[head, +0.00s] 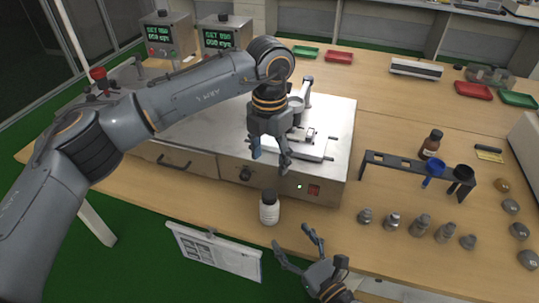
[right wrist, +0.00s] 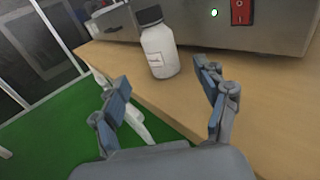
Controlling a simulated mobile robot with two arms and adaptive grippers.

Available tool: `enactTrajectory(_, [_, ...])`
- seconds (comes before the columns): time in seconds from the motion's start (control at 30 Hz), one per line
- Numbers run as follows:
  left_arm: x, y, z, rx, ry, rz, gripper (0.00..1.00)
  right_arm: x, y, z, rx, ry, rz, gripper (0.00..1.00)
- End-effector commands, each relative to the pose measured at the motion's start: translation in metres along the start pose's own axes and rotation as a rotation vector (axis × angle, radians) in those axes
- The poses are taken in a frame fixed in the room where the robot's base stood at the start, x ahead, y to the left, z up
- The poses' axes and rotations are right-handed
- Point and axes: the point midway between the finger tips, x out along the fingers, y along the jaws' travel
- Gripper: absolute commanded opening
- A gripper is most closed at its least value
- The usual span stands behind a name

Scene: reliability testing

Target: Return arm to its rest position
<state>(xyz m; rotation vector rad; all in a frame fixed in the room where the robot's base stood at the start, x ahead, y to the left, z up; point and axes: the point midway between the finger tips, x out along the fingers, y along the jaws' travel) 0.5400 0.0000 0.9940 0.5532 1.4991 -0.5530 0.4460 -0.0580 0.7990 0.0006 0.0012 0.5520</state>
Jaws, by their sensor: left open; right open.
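My left gripper (head: 271,152) is open and empty, pointing down in front of the metal-topped machine (head: 340,110). Its arm reaches in from the left across the machine. My right gripper (head: 294,250) is open at the bottom middle of the head view, beyond the table's front edge. A white bottle with a dark cap (head: 269,209) stands upright on the table in front of the machine, apart from both grippers. In the right wrist view the bottle (right wrist: 160,50) stands ahead of the right gripper's open fingers (right wrist: 168,95), with nothing between them.
A black rack (head: 400,163) holds a blue funnel (head: 433,171), with a brown bottle (head: 431,144) behind it. Several small metal weights (head: 420,225) stand in front. A clipboard (head: 215,254) hangs at the table's front edge. Red and green trays (head: 473,90) lie farther back.

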Motion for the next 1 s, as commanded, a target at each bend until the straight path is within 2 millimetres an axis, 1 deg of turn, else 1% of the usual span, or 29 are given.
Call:
enactTrajectory(0.03, [0.000, 0.000, 0.000, 0.000, 0.000, 0.000, 0.60, -0.005, 0.000, 0.000, 0.001, 0.001, 0.000, 0.74])
enactTrajectory(0.17, [0.000, 0.000, 0.000, 0.000, 0.000, 0.000, 0.60, -0.010, 0.000, 0.000, -0.001, -0.001, 0.002, 0.74])
enactTrajectory(0.6, [0.000, 0.000, 0.000, 0.000, 0.000, -0.001, 0.60, -0.010, 0.000, 0.000, -0.001, -0.001, 0.001, 0.74])
enactTrajectory(0.67, [0.002, -0.003, 0.001, 0.004, -0.004, -0.013, 0.60, -0.010, 0.001, 0.001, -0.008, -0.001, 0.004, 0.74])
enactTrajectory(0.77, [0.011, -0.025, 0.004, 0.033, -0.034, -0.095, 0.60, -0.011, 0.005, 0.004, -0.060, -0.002, 0.025, 0.74])
enactTrajectory(0.83, [0.019, -0.058, 0.009, 0.067, -0.080, -0.220, 0.60, -0.012, 0.011, 0.008, -0.136, -0.005, 0.059, 0.74])
enactTrajectory(0.87, [0.022, -0.076, 0.011, 0.081, -0.107, -0.291, 0.60, -0.013, 0.015, 0.010, -0.179, -0.007, 0.077, 0.74])
enactTrajectory(0.9, [0.024, -0.104, 0.014, 0.101, -0.151, -0.402, 0.60, -0.014, 0.021, 0.013, -0.247, -0.008, 0.106, 0.74])
enactTrajectory(0.93, [0.022, -0.127, 0.016, 0.110, -0.188, -0.497, 0.60, -0.016, 0.025, 0.015, -0.305, -0.010, 0.132, 0.74])
enactTrajectory(0.97, [0.017, -0.149, 0.018, 0.114, -0.228, -0.599, 0.60, -0.017, 0.030, 0.017, -0.366, -0.011, 0.159, 0.74])
enactTrajectory(1.0, [0.007, -0.176, 0.019, 0.111, -0.283, -0.735, 0.60, -0.020, 0.037, 0.018, -0.450, -0.011, 0.195, 0.74])
